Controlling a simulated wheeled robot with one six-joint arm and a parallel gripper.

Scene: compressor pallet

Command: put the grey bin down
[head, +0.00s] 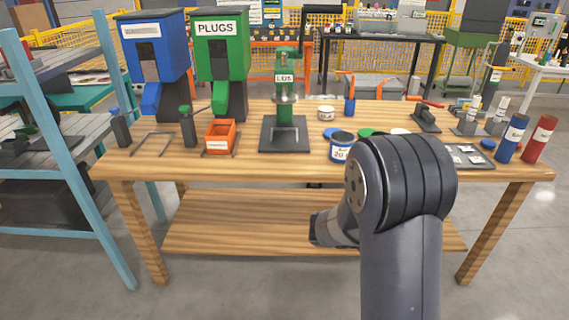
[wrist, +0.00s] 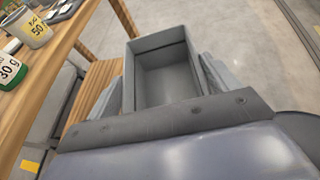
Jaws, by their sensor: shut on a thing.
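The grey bin (wrist: 160,50) is an open box and looks empty. In the wrist view it sits between the two fingers of my gripper (wrist: 165,88), which is shut on it. The bin is off the tabletop, beside the bench's edge, with the wooden lower shelf and grey floor showing past it. In the head view my arm hides most of the gripper. A dark part shows left of my arm in front of the lower shelf, and I cannot tell whether it is gripper or bin.
The wooden workbench (head: 240,172) holds an orange bin (head: 220,137), a green press (head: 285,115), a white-and-blue tub (head: 341,148) and blue and red bottles at right. Blue and green PLUGS dispensers stand at back left. The lower shelf (head: 230,225) is largely bare.

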